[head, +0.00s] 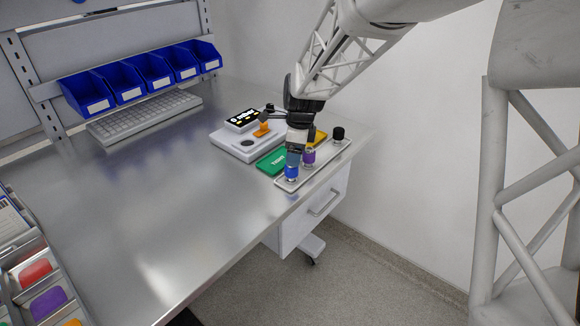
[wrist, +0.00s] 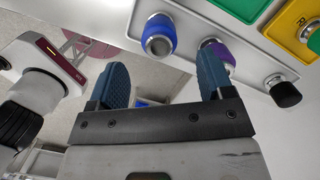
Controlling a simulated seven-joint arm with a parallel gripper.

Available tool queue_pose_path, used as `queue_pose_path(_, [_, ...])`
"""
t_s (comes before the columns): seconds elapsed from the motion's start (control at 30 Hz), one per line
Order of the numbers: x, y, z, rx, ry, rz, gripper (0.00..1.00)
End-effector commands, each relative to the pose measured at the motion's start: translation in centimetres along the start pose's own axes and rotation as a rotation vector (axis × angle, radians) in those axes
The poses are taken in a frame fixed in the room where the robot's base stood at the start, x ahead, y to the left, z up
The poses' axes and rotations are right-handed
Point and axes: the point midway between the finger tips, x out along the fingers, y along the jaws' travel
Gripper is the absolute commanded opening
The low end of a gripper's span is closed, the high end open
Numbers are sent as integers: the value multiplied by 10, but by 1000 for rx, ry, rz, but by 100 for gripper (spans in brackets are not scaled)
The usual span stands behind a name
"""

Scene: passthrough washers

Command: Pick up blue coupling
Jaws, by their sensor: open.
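The blue coupling (head: 291,171) stands on the near end of a light tray (head: 318,174) at the table's right edge. In the wrist view the blue coupling (wrist: 158,36) shows its metal open end, beyond and between my two fingers. My gripper (head: 293,157) is just above the blue coupling in the head view, and part of it hides the area behind. In the wrist view my gripper (wrist: 163,82) has its blue fingers wide apart with nothing between them. I cannot tell the exact gap between the fingertips and the coupling.
A purple coupling (head: 309,157) and a black one (head: 338,133) stand along the same tray. A green block (head: 272,162), a yellow block (head: 320,137) and a white device (head: 230,142) lie close by.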

Motion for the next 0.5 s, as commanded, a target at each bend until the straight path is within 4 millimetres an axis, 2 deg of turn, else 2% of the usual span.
queue_pose_path(0.3, [1,0,0,-2,0,0,74])
queue_pose_path(0.5, [15,0,0,-2,0,1,74])
